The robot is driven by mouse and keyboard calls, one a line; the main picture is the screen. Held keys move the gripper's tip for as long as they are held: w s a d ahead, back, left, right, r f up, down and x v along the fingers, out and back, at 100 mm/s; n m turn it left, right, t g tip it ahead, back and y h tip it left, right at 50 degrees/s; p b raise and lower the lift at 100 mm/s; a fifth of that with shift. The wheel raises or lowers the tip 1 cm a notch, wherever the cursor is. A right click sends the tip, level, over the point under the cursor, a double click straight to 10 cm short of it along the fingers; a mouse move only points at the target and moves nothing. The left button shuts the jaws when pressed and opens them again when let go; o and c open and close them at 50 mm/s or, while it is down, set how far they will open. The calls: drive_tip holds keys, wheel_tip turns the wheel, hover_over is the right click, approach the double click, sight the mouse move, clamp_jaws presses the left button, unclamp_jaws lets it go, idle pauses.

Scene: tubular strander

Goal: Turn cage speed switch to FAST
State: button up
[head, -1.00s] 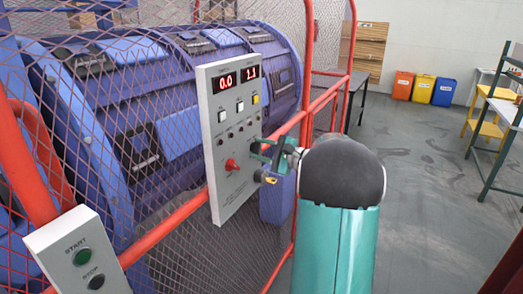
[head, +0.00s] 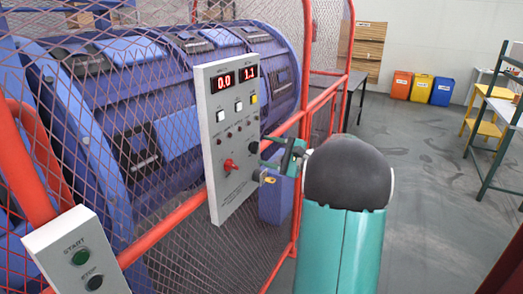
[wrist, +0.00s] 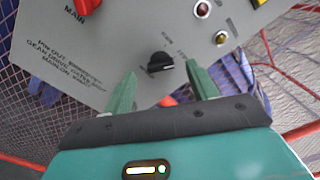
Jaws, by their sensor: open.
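The grey control panel (head: 232,150) stands upright on the mesh guard. A small black rotary switch (wrist: 160,65) sits low on it, with small labels around it too blurred to read surely; it also shows at the panel's right edge in the head view (head: 254,147). My gripper (wrist: 161,73) is open, its green fingers spread on either side of the black switch. I see a gap between each finger and the knob. In the head view my gripper (head: 266,154) is just right of the panel, partly hidden by my arm.
A red MAIN switch (head: 229,165), lamps, buttons and red number displays (head: 235,77) share the panel. A yellow part (head: 265,178) juts out below my gripper. A START/STOP box (head: 80,255) and red rails (head: 170,220) are at left. Open floor (head: 420,180) lies right.

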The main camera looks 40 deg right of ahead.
drive_tip(key=v, duration=1)
drive_tip(key=shift+s, duration=0.25)
drive_tip(key=shift+d, duration=0.1)
drive_tip(key=w+a+f+n+g+y, duration=0.15)
drive_tip(key=a+n+g, duration=0.75)
drive_tip(key=a, duration=1.9)
drive_tip(key=s+a+f+n+g+h, duration=0.2)
drive_tip(key=s+a+n+h, duration=0.5)
drive_tip(key=s+a+n, duration=0.4)
drive_tip(key=s+a+f, duration=0.1)
drive_tip(key=s+a, duration=0.1)
drive_tip(key=shift+s+h, duration=0.25)
drive_tip(key=shift+h, duration=0.1)
drive_tip(key=shift+f, duration=0.1)
